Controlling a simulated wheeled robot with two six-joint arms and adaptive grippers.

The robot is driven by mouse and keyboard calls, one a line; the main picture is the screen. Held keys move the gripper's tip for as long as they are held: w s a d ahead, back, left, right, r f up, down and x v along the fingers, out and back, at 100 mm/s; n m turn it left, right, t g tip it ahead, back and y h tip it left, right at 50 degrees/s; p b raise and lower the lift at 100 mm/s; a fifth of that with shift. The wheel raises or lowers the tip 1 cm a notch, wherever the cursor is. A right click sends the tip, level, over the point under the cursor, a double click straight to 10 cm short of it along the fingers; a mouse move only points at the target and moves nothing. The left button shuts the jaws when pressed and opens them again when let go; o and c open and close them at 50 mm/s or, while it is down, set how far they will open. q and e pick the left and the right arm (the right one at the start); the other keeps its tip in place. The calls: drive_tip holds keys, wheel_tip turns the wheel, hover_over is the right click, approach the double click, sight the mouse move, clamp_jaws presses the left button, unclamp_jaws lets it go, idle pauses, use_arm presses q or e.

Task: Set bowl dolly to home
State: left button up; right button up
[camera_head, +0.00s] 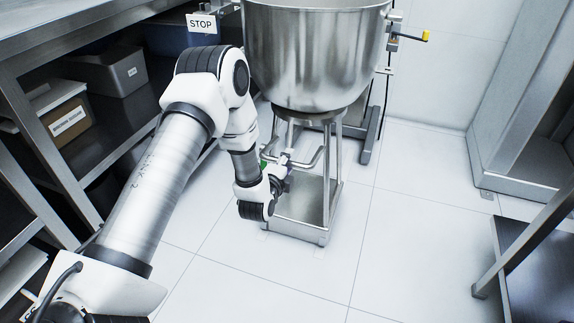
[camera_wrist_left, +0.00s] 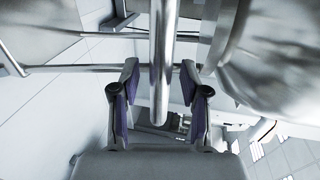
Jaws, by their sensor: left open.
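The bowl dolly (camera_head: 327,190) is a steel frame with upright posts and a low square base on the floor. A large steel mixing bowl (camera_head: 312,60) sits on top of it. A bent bar handle (camera_head: 318,159) sticks out from the frame at mid height. My left gripper (camera_head: 283,166) is at this handle, partly hidden by its own wrist. In the left wrist view, my left gripper (camera_wrist_left: 159,72) is open, with one purple-padded finger on each side of a steel bar (camera_wrist_left: 161,60). Contact with the bar cannot be told. My right gripper is not in view.
A steel shelf unit (camera_head: 100,20) with boxes stands along the left, close to my left arm. A STOP sign (camera_head: 201,24) hangs behind the arm. Steel furniture (camera_head: 530,240) stands at the right. The tiled floor in front and right of the dolly is clear.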

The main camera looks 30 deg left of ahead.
use_arm(q)
drive_tip(key=shift+c, duration=0.3)
clamp_jaws()
